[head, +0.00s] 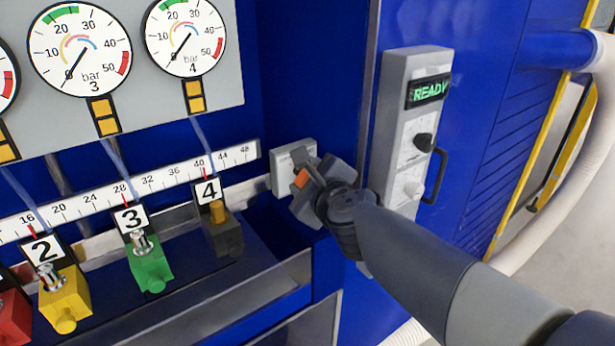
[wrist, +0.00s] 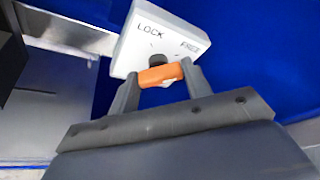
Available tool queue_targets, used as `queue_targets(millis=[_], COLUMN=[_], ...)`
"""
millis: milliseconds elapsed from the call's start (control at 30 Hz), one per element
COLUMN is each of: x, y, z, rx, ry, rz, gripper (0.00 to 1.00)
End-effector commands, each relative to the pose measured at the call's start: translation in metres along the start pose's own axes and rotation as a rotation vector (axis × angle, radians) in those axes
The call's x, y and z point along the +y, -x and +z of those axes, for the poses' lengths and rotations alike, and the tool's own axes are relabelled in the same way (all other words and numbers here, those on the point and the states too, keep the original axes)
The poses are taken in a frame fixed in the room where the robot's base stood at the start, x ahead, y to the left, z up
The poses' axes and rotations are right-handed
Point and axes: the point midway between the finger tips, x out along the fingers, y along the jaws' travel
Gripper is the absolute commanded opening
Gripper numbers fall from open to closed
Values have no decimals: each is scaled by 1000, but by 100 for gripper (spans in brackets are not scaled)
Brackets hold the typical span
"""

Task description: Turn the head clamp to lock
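The head clamp is a pale box on the blue wall (head: 281,172), with an orange handle (head: 301,178) at its front. In the wrist view, the box face (wrist: 185,38) reads LOCK on the left and FREE on the right. A dark hub (wrist: 157,60) sits at its front, and the orange handle (wrist: 160,75) lies across it. My gripper (head: 306,180) is at the clamp from the right. Its two fingers flank the orange handle and look closed on its ends. The far side of the handle is hidden, so I cannot tell which label it points to.
A grey control panel (head: 400,130) showing READY, with knobs, stands just right of the clamp. Left are pressure gauges (head: 80,53), a numbered ruler (head: 110,195), and coloured valve blocks, including a green one (head: 149,266). A metal ledge (head: 230,300) runs below them.

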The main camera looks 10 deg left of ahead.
Motion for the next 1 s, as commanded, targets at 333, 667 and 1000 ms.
queue_targets(millis=[333, 667, 1000], x=[0, 3, 7], y=[0, 0, -1], z=[0, -1, -3], rx=[0, -2, -2], ry=[1, 73, 320], rz=[0, -29, -133], gripper=[23, 23, 23])
